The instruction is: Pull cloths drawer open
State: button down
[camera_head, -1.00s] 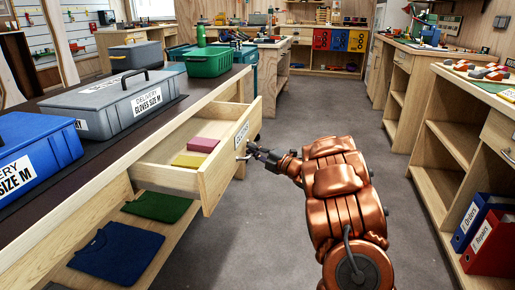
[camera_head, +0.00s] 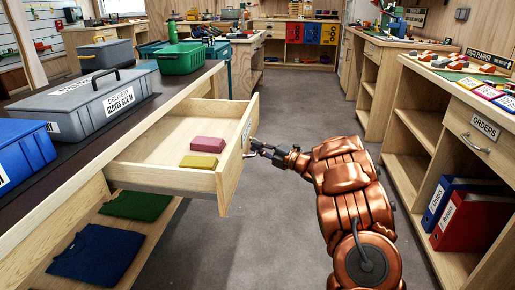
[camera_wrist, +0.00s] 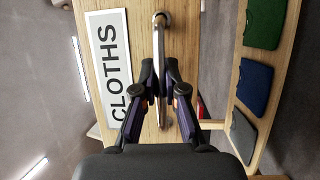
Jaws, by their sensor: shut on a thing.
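The cloths drawer (camera_head: 170,180) is pulled well out from the counter at the left in the head view. A pink cloth (camera_head: 208,144) and a yellow cloth (camera_head: 199,162) lie inside it. In the wrist view, the drawer front carries a white label (camera_wrist: 107,68) reading CLOTHS and a metal bar handle (camera_wrist: 159,50). My gripper (camera_wrist: 160,85) is shut on this handle, with a finger on each side of the bar. In the head view, my gripper (camera_head: 258,150) meets the drawer front at its outer face.
Grey (camera_head: 95,99) and blue (camera_head: 22,150) delivery boxes and a green bin (camera_head: 180,62) stand on the left counter. Folded shirts (camera_head: 98,250) lie on the shelf below. A shelf unit (camera_head: 425,140) with binders stands right. Grey floor (camera_head: 300,112) is clear between.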

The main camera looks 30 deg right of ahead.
jog(key=shift+a+f, duration=0.15)
jog(key=c, duration=1.2)
grip_release()
jog(key=v, duration=1.2)
